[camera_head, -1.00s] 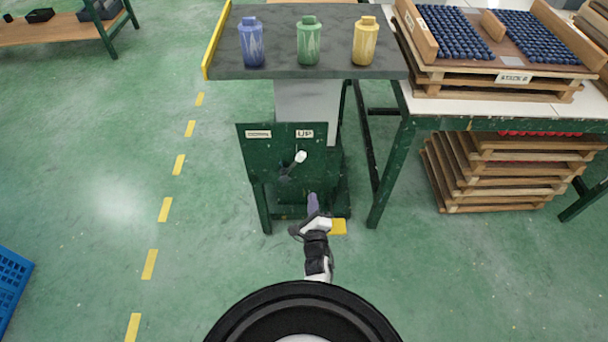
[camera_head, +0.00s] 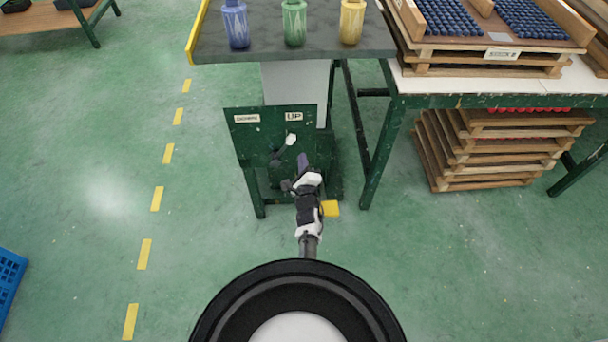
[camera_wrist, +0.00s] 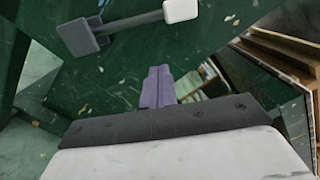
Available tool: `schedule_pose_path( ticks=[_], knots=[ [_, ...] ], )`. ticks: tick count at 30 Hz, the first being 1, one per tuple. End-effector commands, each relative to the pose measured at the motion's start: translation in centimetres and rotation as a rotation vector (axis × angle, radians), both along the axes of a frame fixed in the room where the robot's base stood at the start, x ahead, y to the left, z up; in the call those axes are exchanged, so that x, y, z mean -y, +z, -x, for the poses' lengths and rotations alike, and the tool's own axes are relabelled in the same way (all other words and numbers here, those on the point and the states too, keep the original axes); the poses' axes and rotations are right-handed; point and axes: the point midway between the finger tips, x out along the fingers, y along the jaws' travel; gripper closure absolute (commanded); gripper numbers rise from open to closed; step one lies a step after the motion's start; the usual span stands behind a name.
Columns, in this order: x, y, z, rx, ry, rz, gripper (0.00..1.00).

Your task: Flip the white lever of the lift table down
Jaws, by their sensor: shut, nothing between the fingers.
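The lift table's dark green panel (camera_head: 246,147) carries a lever with a white knob (camera_head: 291,139). Its arm slants up and right from a grey pivot, towards the UP label (camera_head: 293,116); a second label (camera_head: 246,118) sits at the panel's upper left. In the wrist view the white knob (camera_wrist: 181,10) is at the top, right of the grey pivot block (camera_wrist: 82,37). My gripper (camera_head: 302,160) is shut and empty, its purple fingers together just below and slightly right of the knob. In the wrist view my fingers (camera_wrist: 158,88) are apart from the lever.
Blue (camera_head: 236,25), green (camera_head: 294,23) and yellow (camera_head: 351,22) bottles stand on the lift table's grey top (camera_head: 265,48). A green-framed bench leg (camera_head: 383,155) and stacked wooden trays (camera_head: 478,160) are to the right.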

Motion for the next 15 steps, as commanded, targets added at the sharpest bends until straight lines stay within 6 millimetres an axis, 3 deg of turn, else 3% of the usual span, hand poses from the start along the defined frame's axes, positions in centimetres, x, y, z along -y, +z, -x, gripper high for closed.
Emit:
schedule_pose_path(
  ticks=[1,6,15],
  knots=[
    [-0.1,0.0,-1.1,0.002,0.0,0.0,1.0],
    [-2.4,1.2,-1.2,0.002,0.001,0.0,1.0],
    [-3.5,1.9,-1.4,0.0,0.0,0.001,1.0]
  ],
)
